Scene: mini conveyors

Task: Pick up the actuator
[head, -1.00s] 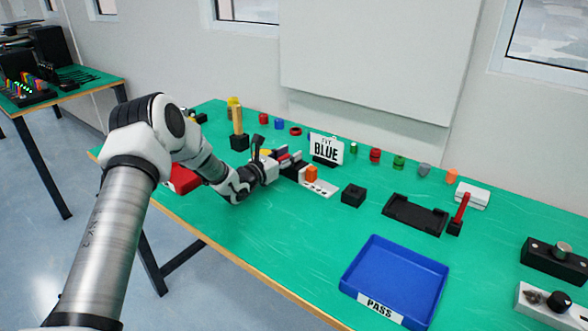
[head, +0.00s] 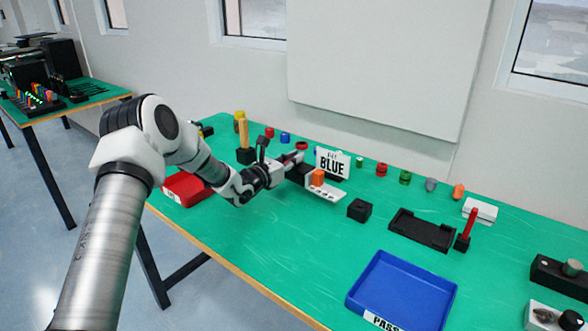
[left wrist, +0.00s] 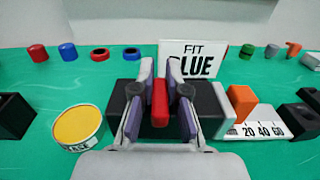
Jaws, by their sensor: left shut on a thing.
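The actuator shows in the head view as a black body with an orange block (head: 318,178) on a white scale strip (head: 328,193). In the left wrist view its black body (left wrist: 207,100) lies across the picture, with a red part (left wrist: 160,103) in the middle. My left gripper (head: 281,172) is shut on the red part; the fingers (left wrist: 160,100) stand on both sides of it in the wrist view. The actuator seems slightly above the table, in front of the FIT BLUE sign (head: 332,163). My right gripper is not in view.
A blue PASS tray (head: 402,257), a black cube (head: 360,210) and a black cradle (head: 421,231) stand to the right. A red tray (head: 185,188) is behind my left arm. Small coloured parts line the back. Green table is clear in front of the cube.

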